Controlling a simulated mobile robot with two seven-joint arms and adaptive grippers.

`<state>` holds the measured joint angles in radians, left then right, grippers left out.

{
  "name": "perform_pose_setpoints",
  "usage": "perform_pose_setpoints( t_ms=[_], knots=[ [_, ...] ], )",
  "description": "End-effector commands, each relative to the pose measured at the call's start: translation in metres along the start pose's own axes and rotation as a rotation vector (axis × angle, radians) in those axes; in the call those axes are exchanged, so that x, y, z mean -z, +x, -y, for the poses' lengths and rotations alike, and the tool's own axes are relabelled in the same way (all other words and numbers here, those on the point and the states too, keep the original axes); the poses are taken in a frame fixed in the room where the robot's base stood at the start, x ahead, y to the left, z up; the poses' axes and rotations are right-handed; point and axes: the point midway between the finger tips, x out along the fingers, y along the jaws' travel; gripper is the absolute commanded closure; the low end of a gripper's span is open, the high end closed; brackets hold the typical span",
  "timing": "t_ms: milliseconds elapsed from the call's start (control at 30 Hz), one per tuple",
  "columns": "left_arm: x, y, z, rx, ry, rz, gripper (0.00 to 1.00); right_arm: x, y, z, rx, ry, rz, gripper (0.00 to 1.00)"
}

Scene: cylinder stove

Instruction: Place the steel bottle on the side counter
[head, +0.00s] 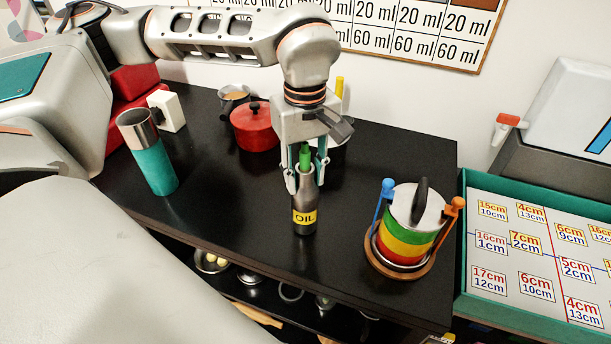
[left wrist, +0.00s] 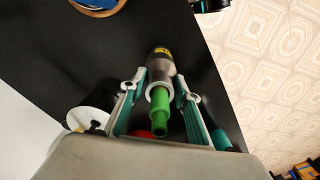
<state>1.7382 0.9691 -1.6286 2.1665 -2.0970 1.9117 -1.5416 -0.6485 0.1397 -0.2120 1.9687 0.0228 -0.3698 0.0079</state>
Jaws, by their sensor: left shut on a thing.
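The steel bottle (head: 304,203) is dark grey metal with a yellow OIL label and a green spout. It is upright over the black counter (head: 240,215), near its front edge. I cannot tell whether its base touches the surface. My left gripper (head: 306,184) comes down from above and is shut on its upper part, one finger on each side. In the left wrist view the bottle (left wrist: 160,65) shows between the fingers, spout toward the camera. My right gripper is not in view.
A teal and steel tumbler (head: 152,160) stands to the left. A red pot (head: 255,127) stands behind. A striped pot (head: 407,238) on a round wooden base stands to the right. A teal-rimmed board (head: 480,293) lies farther right. Below the counter is a shelf with small items.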

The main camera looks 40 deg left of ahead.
Motion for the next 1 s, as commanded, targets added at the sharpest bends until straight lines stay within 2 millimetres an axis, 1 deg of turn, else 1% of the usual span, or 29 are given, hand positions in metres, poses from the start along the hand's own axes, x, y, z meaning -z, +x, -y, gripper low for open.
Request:
perform_pose_setpoints(
  t_ms=[67,333,367,400,433,800,867,967,1000],
  knots=[
    [0.0,0.004,0.0,-0.001,-0.001,0.0,1.0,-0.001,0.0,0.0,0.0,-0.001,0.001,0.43],
    [0.0,0.005,0.0,-0.002,-0.001,-0.001,1.0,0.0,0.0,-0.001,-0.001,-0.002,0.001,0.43],
    [0.0,0.006,0.0,-0.001,-0.001,0.0,0.66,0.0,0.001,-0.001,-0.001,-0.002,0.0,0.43],
    [0.0,0.005,0.0,-0.001,-0.001,0.0,0.56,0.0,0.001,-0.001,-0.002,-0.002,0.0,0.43],
    [0.0,0.005,0.0,-0.001,-0.001,0.0,0.51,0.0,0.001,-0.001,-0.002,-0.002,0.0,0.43],
    [0.0,0.003,-0.001,-0.002,0.0,-0.001,0.51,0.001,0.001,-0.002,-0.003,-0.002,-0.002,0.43],
    [0.0,-0.002,-0.001,-0.004,0.0,-0.001,0.51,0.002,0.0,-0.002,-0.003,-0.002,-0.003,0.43],
    [0.0,-0.015,-0.001,-0.004,0.0,-0.002,0.51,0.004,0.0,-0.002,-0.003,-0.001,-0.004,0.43],
    [0.0,-0.022,-0.001,-0.006,-0.001,-0.003,0.51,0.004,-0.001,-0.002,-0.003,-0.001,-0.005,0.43]
  ],
)
